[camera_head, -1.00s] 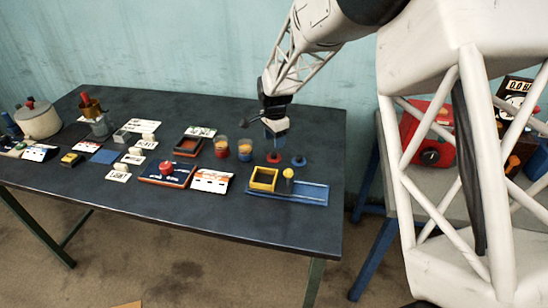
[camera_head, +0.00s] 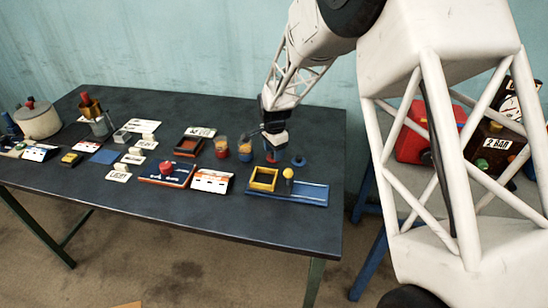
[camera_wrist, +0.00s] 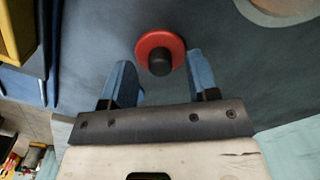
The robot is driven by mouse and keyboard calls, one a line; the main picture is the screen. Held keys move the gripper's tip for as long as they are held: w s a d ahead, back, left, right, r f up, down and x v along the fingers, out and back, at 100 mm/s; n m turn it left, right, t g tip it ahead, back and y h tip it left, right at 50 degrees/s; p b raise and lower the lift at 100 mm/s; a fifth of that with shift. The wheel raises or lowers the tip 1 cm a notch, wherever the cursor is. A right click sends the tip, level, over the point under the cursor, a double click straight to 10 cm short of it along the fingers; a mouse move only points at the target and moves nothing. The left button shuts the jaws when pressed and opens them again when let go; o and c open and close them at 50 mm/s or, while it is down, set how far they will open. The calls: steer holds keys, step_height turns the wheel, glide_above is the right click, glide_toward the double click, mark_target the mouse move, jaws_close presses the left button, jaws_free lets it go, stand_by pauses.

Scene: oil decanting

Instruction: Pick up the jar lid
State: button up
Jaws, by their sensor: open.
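A red round lid (camera_head: 272,157) with a dark knob lies on the dark table, and a blue lid (camera_head: 298,161) lies just to its right. In the wrist view the red lid (camera_wrist: 144,49) shows near the top centre, its black knob a little beyond and between the finger tips. My gripper (camera_wrist: 159,60) is open, with a blue finger on each side and nothing held. In the head view my gripper (camera_head: 274,147) hangs just above the red lid and partly hides it. Whether the fingers touch the lid cannot be told.
Two jars, one with red contents (camera_head: 221,149) and one with yellow and blue (camera_head: 245,151), stand left of the lids. A yellow frame (camera_head: 263,179) and a yellow-topped post (camera_head: 288,174) stand on a blue tray (camera_head: 312,194) in front. Table is clear behind.

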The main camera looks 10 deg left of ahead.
mark_target(270, 157)
steer(key=shift+f, duration=0.4)
steer(key=c, duration=1)
steer(key=shift+r, duration=0.15)
step_height(270, 157, up, 10)
stand_by(0.4)
stand_by(0.6)
steer(key=a+r+n, duration=0.1)
steer(key=a+n, duration=0.4)
steer(key=a, duration=0.1)
steer(key=a+r+n, duration=0.1)
steer(key=a+n, duration=0.4)
steer(key=n, duration=0.1)
steer(key=s+a+r+n, duration=0.1)
steer(key=a+n, duration=0.4)
steer(key=a, duration=0.1)
steer(key=shift+s+a+n, duration=0.1)
steer(key=shift+a+n, duration=0.2)
steer(key=shift+a, duration=0.05)
steer(key=shift+s+a+r+n, duration=0.1)
steer(key=shift+a+r+n, duration=0.1)
steer(key=shift+a+n, duration=0.5)
